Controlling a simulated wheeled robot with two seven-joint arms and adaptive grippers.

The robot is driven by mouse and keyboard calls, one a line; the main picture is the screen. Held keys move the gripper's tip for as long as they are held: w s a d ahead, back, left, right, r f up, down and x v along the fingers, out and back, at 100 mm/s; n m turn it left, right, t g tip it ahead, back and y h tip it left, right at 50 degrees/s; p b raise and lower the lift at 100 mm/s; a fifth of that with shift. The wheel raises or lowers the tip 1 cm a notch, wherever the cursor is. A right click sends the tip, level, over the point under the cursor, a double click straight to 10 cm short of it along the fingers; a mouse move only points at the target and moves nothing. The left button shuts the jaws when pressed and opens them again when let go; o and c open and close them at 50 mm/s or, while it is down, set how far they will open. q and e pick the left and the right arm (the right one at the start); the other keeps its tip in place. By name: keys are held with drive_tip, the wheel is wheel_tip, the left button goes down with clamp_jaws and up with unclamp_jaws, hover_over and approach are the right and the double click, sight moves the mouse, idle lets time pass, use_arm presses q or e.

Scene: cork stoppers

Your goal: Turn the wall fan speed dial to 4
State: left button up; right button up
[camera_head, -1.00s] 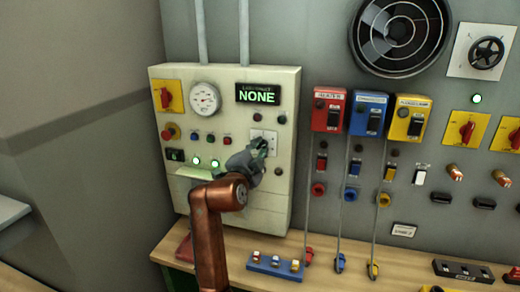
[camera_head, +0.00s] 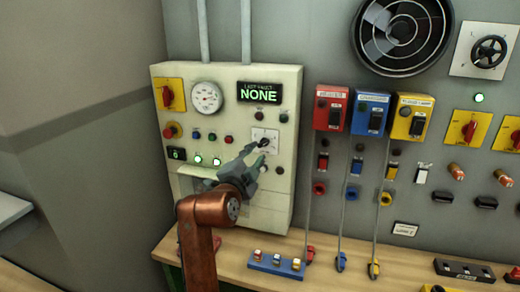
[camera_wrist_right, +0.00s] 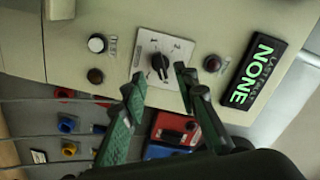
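The dial (camera_head: 263,142) is a black knob on a pale square plate at the right of the cream control panel. My right gripper (camera_head: 256,158) is just below and in front of the dial. In the right wrist view its green fingers (camera_wrist_right: 160,82) are spread apart, empty, and the knob shows beyond the gap between their tips. The wall fan (camera_head: 402,36) is at the upper right, behind a round dark guard. My left gripper is not in view.
The panel (camera_head: 160,120) also carries a gauge (camera_head: 206,98), a "NONE" display (camera_head: 259,93), several small buttons and a red-yellow switch (camera_head: 170,95). Red, blue and yellow switch boxes (camera_head: 369,113) with hanging cables stand to the right. A wooden bench (camera_head: 325,250) runs below.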

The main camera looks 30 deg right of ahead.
drive_tip(key=v, duration=0.6)
drive_tip(key=shift+a, duration=0.2)
drive_tip(key=shift+s, duration=0.1)
